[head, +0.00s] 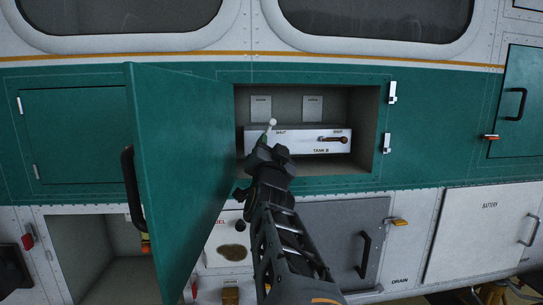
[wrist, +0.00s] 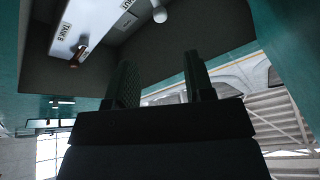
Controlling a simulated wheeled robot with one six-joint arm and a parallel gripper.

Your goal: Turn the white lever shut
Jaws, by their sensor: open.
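The white lever (head: 271,123) shows as a round white knob standing up at the left part of the white panel (head: 299,147), near a SHUT label. Most of its shaft is hidden behind my gripper in the head view. My gripper (head: 268,150) is in front of the open compartment, just below the knob in the picture. In the wrist view, the knob (wrist: 159,14) is at the top, beyond the two fingers. My gripper (wrist: 160,78) is open there, with nothing between the fingers. I cannot tell whether a finger touches the lever.
An orange-brown lever (head: 331,139) lies nearly level on the panel's right, above a TANK B label. The open green door (head: 183,165) stands out to the left of my arm. The compartment's walls (head: 368,115) enclose the panel. A grey hatch (head: 345,225) is below.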

